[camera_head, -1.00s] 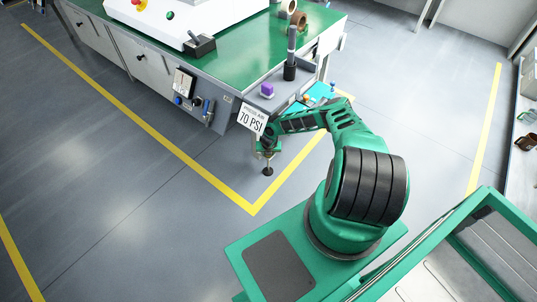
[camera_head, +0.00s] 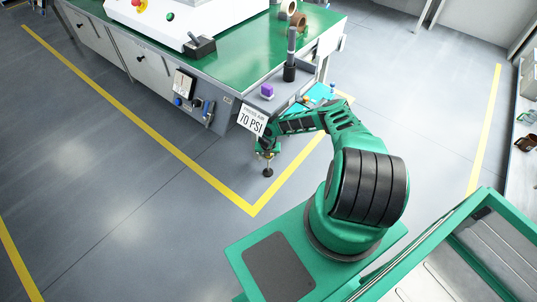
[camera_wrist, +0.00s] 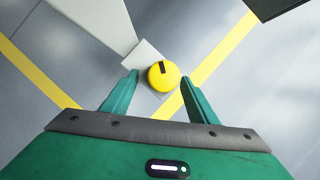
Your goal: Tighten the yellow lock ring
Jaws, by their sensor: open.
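The yellow lock ring (camera_wrist: 163,76) shows in the wrist view as a round yellow cap with a black mark on its upper part. It sits in front of a pale square plate (camera_wrist: 145,56). My gripper (camera_wrist: 158,80) is open, with one green finger on each side of the ring. I see gaps between the fingers and the ring in the picture, and cannot tell the depth between them. In the head view my gripper (camera_head: 266,150) is low beside the bench corner, just below the 70 PSI sign (camera_head: 252,119). The ring is too small or hidden to make out there.
The green-topped bench (camera_head: 240,50) stands behind my gripper, with a purple block (camera_head: 267,90) and a dark upright post (camera_head: 290,65) near its corner. A panel with a blue knob (camera_head: 178,101) is on its front. The floor left of the yellow line is clear.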

